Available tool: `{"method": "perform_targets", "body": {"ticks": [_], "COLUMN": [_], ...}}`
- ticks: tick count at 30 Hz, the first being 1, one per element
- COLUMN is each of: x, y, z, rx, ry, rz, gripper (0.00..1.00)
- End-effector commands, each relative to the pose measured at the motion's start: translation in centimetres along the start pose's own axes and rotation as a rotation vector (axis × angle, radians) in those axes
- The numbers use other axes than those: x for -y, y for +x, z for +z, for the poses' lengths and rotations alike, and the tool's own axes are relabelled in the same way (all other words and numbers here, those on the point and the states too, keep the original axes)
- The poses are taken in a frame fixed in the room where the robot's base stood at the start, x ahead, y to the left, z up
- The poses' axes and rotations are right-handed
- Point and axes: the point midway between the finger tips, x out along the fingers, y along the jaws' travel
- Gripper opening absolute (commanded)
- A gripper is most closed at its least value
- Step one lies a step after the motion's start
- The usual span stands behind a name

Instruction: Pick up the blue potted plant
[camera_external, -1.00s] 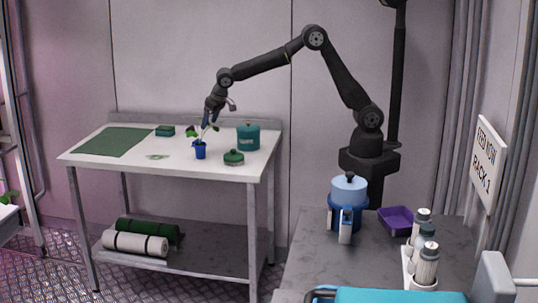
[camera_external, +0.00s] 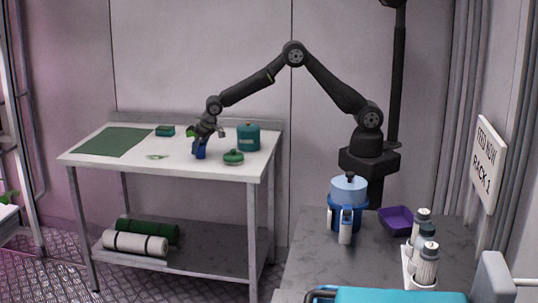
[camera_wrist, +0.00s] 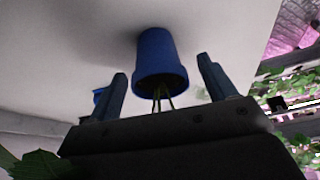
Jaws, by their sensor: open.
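The blue potted plant (camera_external: 200,153) stands on the white table (camera_external: 110,160), near its front edge. In the wrist view its blue pot (camera_wrist: 158,58) lies between the two fingers of my gripper (camera_wrist: 166,78), with green stems below the rim. My gripper (camera_external: 206,134) is open and low over the plant in the external view, covering most of its leaves. There is a gap between each finger and the pot in the wrist view. A dark leaf (camera_wrist: 38,167) shows at the lower left there.
A teal lidded pot (camera_external: 248,138) and a green lidded dish (camera_external: 233,157) stand to the right of the plant. A small green box (camera_external: 165,131) and a green mat (camera_external: 112,141) lie to the left. The table's left middle is mostly clear.

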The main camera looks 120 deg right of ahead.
Motion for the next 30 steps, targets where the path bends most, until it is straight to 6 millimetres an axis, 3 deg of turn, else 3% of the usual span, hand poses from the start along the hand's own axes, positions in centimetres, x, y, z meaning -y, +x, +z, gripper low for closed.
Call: {"method": "perform_targets", "body": {"ticks": [8,15,16,25,30], "x": [0.0,0.0,0.0,0.0,0.0], "y": [0.3,0.3,0.3,0.0,-1.2], "z": [-0.1,0.0,0.0,-0.2,-0.7], "rx": [-0.001,-0.001,-0.001,-0.002,-0.003], "ry": [0.000,0.000,0.000,0.000,0.001], "rz": [0.000,0.000,0.000,0.000,-0.001], "gripper": [0.77,0.30,0.27,0.27,0.27]}}
